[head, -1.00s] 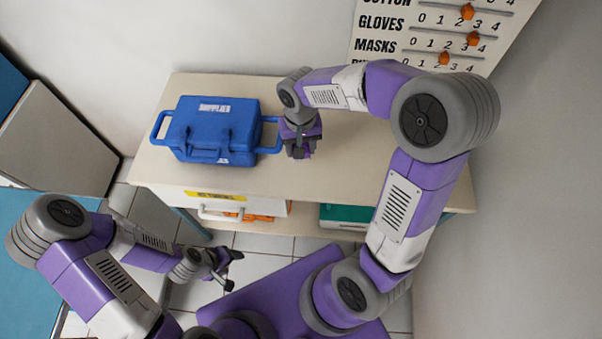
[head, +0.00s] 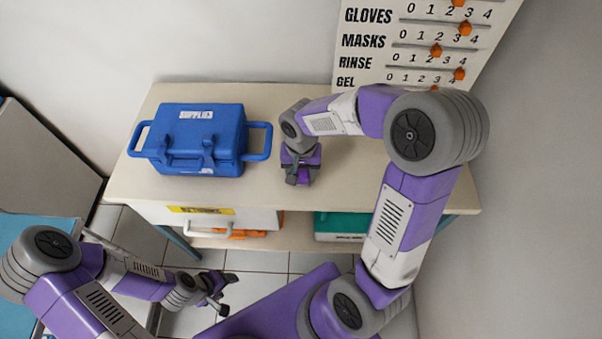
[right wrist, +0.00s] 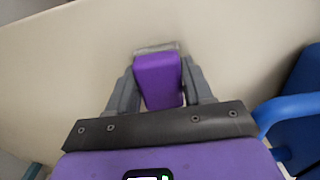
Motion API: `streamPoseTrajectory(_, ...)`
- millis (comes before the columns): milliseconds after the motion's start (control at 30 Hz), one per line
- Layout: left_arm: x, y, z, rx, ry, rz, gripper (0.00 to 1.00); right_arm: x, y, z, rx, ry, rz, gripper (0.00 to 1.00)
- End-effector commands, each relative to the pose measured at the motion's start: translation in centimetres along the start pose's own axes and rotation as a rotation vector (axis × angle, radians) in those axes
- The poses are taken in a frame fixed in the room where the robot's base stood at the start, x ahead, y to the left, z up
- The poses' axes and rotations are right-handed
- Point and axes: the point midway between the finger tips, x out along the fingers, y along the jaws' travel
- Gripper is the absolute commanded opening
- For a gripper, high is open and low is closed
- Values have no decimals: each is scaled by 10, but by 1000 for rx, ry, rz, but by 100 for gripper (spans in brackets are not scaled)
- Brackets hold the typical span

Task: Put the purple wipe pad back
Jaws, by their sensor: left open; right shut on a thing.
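The purple wipe pad (right wrist: 160,80) is between the fingers of my right gripper in the right wrist view, with a grey strip at its far end. My right gripper (head: 301,178) is shut on it, over the cream table top (head: 345,165), to the right of the blue supplies case (head: 205,135). In the head view the gripper mostly hides the pad. I cannot tell whether the pad touches the table. My left gripper (head: 217,290) is open and empty, low in front of the table at the left.
The case's blue handle (right wrist: 290,105) shows at the right of the right wrist view. A supply board (head: 420,45) hangs behind. The table top right of my gripper is clear.

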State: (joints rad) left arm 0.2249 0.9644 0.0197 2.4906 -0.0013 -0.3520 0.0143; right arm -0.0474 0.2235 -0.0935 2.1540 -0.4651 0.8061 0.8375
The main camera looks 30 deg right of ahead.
Motion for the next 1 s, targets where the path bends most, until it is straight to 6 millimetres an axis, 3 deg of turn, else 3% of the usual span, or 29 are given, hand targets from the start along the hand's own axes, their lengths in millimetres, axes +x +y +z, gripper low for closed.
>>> streamPoseTrajectory(333,3,-1,0,0,0,0,62,3,0,0,1,1,-1,22)
streamPoseTrajectory(367,3,-1,0,0,0,0,62,3,0,0,1,1,-1,52)
streamPoseTrajectory(533,2,-1,0,0,0,0,62,2,0,0,1,1,-1,76)
streamPoseTrajectory(867,-1,0,0,0,0,0,62,-1,0,0,1,1,-1,76)
streamPoseTrajectory(1000,-8,3,0,0,0,0,62,-20,0,-1,2,5,-3,76)
